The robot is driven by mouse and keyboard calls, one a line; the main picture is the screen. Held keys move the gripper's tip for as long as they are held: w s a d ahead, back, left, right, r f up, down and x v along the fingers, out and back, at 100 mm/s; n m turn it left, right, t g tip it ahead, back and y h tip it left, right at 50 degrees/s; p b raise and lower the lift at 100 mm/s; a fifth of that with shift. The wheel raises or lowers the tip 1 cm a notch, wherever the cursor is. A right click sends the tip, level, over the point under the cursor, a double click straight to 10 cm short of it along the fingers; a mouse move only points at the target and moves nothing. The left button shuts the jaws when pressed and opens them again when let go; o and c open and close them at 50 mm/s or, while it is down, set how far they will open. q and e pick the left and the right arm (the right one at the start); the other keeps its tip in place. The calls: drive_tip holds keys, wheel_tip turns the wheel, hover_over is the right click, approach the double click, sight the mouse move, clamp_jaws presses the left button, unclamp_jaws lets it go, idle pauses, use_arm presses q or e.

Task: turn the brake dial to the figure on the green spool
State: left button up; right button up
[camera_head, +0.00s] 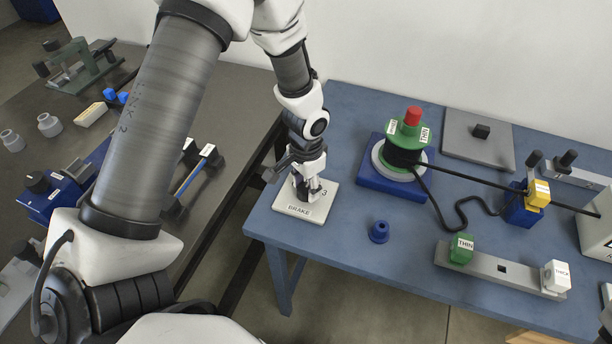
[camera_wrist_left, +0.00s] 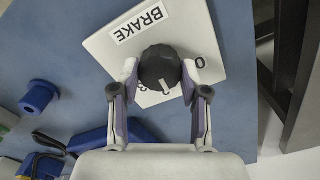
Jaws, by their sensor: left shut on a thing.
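The brake dial is a black knob (camera_wrist_left: 160,66) on a white plate (camera_head: 296,211) marked BRAKE. My left gripper (camera_head: 308,190) is over the plate; in the left wrist view its two fingers (camera_wrist_left: 160,75) are shut on the knob's sides. The knob's white mark points toward the bottom of that view. A 0 shows right of the knob; figures below it are partly hidden, and a 3 shows in the head view. The green spool (camera_head: 411,131) with a red top stands on a blue base, wound with black cable. Its visible labels read THIN; I see no figure on it.
A blue ring-shaped part (camera_head: 379,232) lies right of the plate. A grey bar (camera_head: 500,268) carries green THIN and white THICK blocks. Black cable runs from the spool past a blue and yellow clamp (camera_head: 536,195). The blue table (camera_head: 345,255) is bare near its front left.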

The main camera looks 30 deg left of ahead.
sight(306, 188)
use_arm(q)
drive_tip(key=shift+m+p, duration=1)
drive_tip(key=shift+m, duration=0.5)
drive_tip(key=o, duration=1.1)
drive_tip(key=shift+o, duration=0.2)
wheel_tip(306, 188, up, 12)
drive_tip(key=shift+f, duration=0.1)
